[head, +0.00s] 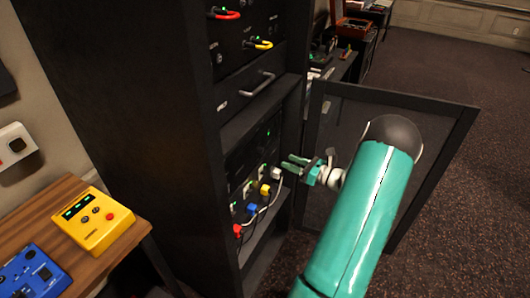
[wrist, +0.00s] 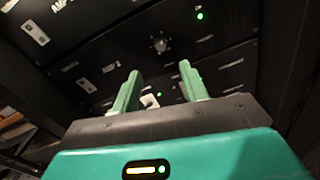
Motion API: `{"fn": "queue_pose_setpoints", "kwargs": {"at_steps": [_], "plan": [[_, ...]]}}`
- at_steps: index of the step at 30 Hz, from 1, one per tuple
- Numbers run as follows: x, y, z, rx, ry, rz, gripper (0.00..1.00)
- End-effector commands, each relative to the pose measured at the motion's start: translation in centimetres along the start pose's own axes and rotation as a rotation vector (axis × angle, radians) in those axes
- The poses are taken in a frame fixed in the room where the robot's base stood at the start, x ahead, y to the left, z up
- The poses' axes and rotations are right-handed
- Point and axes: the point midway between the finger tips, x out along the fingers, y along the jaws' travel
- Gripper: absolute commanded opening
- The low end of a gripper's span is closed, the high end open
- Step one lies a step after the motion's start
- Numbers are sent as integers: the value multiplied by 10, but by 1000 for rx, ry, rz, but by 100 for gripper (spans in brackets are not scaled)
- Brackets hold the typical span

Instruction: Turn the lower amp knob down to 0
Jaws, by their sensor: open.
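My gripper (head: 300,163) is in front of the open rack bay, at its right side; its fingers are apart and empty. In the wrist view my gripper (wrist: 160,82) points at black panels, its green fingers apart. A small dark knob (wrist: 159,46) with pale marks around it sits on a panel just beyond and between the fingertips, not touched. I cannot read its setting. A panel above carries a partly cut "AMP" label (wrist: 62,9). A pale part (wrist: 150,101) shows between the fingers, partly hidden. In the head view the knob is too small to tell.
The black rack (head: 190,150) has its mesh door (head: 325,120) swung open at the right, close to my arm. Red, blue, yellow and white plugs, including a blue plug (head: 252,209), with cables, sit low in the bay. A yellow box (head: 92,217) lies on a wooden table at left.

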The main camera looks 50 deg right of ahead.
Motion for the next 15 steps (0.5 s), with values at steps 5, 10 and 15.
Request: {"fn": "queue_pose_setpoints", "kwargs": {"at_steps": [5,10,15], "plan": [[36,0,0,-1,1,2,44],[71,0,0,-1,1,3,44],[97,-1,0,-1,2,2,44]]}}
